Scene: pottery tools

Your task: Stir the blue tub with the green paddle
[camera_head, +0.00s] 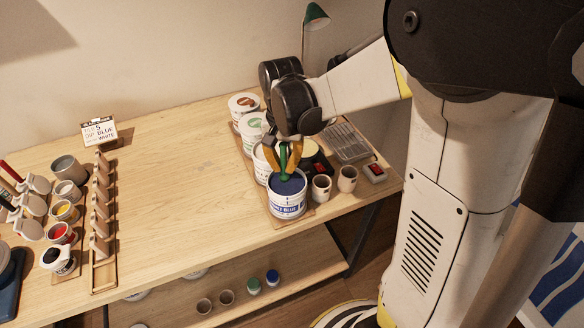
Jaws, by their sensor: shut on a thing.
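The blue tub (287,206) is a white pail with a blue label, and dark blue glaze shows inside it. It stands upright at the front end of a row of white tubs, near the table's front edge. My gripper (284,150), with yellow-orange fingers, is above the tub and shut on the green paddle (284,171). The paddle points down at the tub's opening. Its lower end is close to the blue surface; I cannot tell how deep it is.
Two small cups (321,188) stand right of the tub, close to it. More white tubs (250,128) stand behind it. A grey rack (346,142) and a box with a red switch (375,172) are at the right. The table's middle (175,170) is clear.

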